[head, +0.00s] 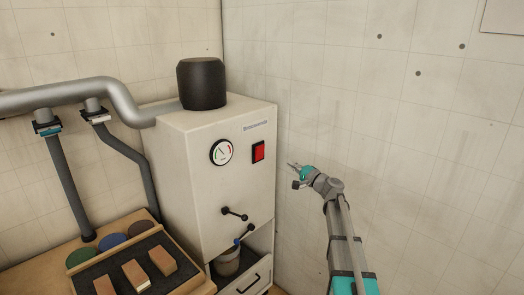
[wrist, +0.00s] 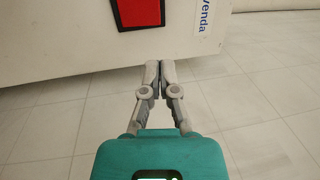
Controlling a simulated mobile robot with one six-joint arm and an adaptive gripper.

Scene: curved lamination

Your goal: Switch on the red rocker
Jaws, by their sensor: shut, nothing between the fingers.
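The red rocker (head: 258,151) sits in a black frame on the front face of a white cabinet (head: 180,170), right of a round gauge. In the wrist view the rocker (wrist: 138,10) is at the top, cut off by the picture edge. My gripper (head: 292,165) is to the right of the rocker in the head view. In the wrist view its fingertips (wrist: 160,66) are together and empty, just below and right of the rocker. I cannot tell whether they touch the cabinet. Whether the rocker is on or off cannot be told.
A black cylinder (head: 201,83) stands on top. A workbench with wooden blocks (head: 134,275) and grey hoses (head: 68,180) are at left. The right wall is close behind my arm.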

